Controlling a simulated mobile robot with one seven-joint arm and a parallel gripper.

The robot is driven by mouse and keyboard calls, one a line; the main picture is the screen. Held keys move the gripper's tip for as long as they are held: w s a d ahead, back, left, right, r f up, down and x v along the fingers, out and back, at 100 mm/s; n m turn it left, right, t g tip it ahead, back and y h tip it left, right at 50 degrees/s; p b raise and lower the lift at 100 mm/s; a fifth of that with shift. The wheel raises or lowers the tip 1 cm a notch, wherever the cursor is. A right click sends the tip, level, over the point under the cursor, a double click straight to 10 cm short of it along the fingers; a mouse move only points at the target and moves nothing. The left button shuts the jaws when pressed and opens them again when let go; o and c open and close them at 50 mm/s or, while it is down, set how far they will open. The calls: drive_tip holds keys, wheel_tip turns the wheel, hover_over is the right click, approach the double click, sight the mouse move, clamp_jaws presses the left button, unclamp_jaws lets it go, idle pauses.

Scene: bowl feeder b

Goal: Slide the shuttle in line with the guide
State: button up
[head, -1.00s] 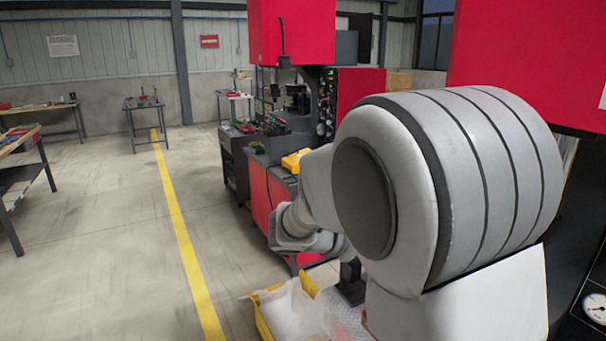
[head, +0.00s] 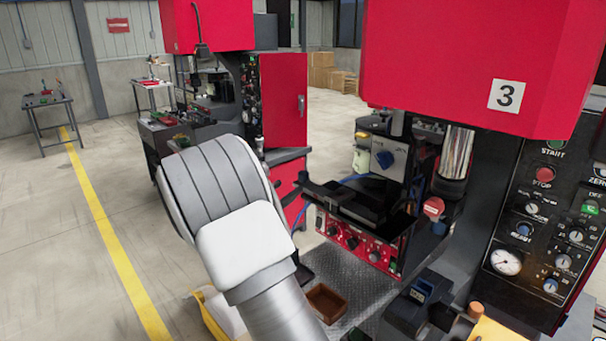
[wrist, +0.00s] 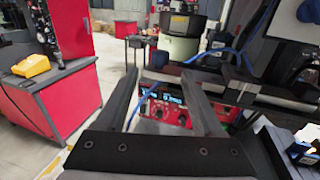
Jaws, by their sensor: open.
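My gripper (wrist: 160,82) shows in the wrist view with its two dark fingers spread apart and nothing between them. Beyond and to the right of the fingers is a dark horizontal rail assembly (wrist: 240,88) above a red control box. In the head view the same kind of dark rail assembly (head: 360,205) sits on top of the red control box (head: 350,240) at station 3. I cannot tell which part of it is the shuttle and which is the guide, nor whether they line up. My gripper is not clearly visible in the head view.
A black control panel (head: 545,215) stands at the right, under a red cabinet (head: 480,60) marked 3. A brown bin (head: 326,303) lies on the metal plate below the red box. Another red machine (head: 280,95) stands behind. Open floor lies left, with a yellow line.

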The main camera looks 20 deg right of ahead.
sight(300, 178)
drive_tip(key=p+x, duration=0.1)
drive_tip(key=x, duration=0.8)
drive_tip(key=shift+d+p, duration=0.1)
drive_tip(key=shift+p, duration=0.25)
clamp_jaws()
idle(0.9)
